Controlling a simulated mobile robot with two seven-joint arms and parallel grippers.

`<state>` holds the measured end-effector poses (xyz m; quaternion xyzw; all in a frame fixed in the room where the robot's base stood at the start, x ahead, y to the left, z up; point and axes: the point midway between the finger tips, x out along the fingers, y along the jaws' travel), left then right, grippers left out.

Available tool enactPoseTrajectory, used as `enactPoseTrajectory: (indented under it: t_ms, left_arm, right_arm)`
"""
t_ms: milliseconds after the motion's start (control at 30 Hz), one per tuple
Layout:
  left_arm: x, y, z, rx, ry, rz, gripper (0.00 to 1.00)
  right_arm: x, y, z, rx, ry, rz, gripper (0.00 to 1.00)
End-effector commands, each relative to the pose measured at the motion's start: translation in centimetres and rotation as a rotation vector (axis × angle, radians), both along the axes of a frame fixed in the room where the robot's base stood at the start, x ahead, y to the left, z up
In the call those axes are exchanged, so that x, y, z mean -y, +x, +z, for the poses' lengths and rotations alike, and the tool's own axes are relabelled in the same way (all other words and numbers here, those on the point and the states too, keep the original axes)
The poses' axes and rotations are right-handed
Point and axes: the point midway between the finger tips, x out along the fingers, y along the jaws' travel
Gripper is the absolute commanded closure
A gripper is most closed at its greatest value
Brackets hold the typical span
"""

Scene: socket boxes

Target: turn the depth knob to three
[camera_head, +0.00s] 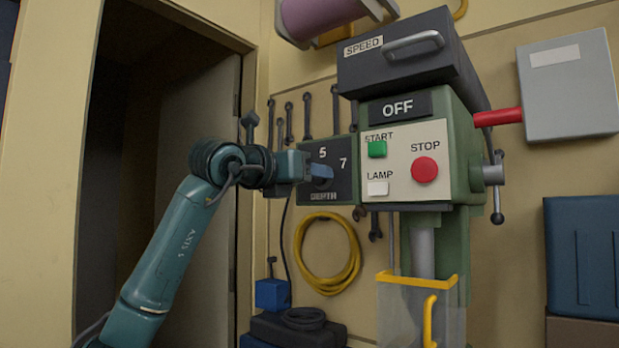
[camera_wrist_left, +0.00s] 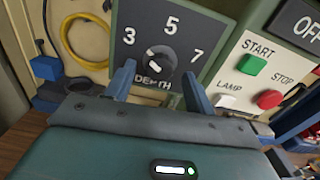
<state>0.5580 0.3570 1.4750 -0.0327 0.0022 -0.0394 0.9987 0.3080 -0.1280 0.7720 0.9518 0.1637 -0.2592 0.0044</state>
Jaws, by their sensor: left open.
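The depth knob (camera_wrist_left: 163,63) is a dark round dial on a dark plate (camera_wrist_left: 140,15) marked 3, 5, 7 and DEPTH. Pale marks show on the knob's left and lower left part; I cannot tell for sure which number it points to. My left gripper (camera_wrist_left: 158,70) is open, with one blue finger on each side of the knob in the left wrist view. I see no clear contact. In the head view my left gripper (camera_head: 322,174) is in front of the plate (camera_head: 345,190) and hides the knob and the 3. My right gripper is not in view.
Right of the plate is a panel with a green START button (camera_head: 377,149), red STOP button (camera_head: 424,169) and white LAMP switch (camera_head: 378,188). Above it are an OFF display (camera_head: 398,108) and a SPEED box (camera_head: 395,55). A yellow coil (camera_head: 300,262) hangs below.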

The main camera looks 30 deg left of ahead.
Motion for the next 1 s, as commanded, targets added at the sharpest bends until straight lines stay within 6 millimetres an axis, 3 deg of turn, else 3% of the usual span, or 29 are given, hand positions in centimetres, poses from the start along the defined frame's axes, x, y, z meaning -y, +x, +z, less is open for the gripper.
enactPoseTrajectory:
  t_ms: [300,500,700,1000]
  left_arm:
    - [-0.6,-7.0,-0.1,0.007,0.001,0.003,0.46]
    - [-0.9,-10.4,0.0,0.005,0.0,0.002,0.46]
    - [-0.9,-11.9,0.0,0.002,0.001,0.001,0.46]
    - [-0.9,-12.0,0.0,0.002,0.0,0.001,0.46]
  right_arm:
    - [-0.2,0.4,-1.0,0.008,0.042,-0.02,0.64]
    - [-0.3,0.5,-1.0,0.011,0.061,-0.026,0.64]
    - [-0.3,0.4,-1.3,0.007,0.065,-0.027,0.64]
    - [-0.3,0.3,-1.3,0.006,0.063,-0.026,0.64]
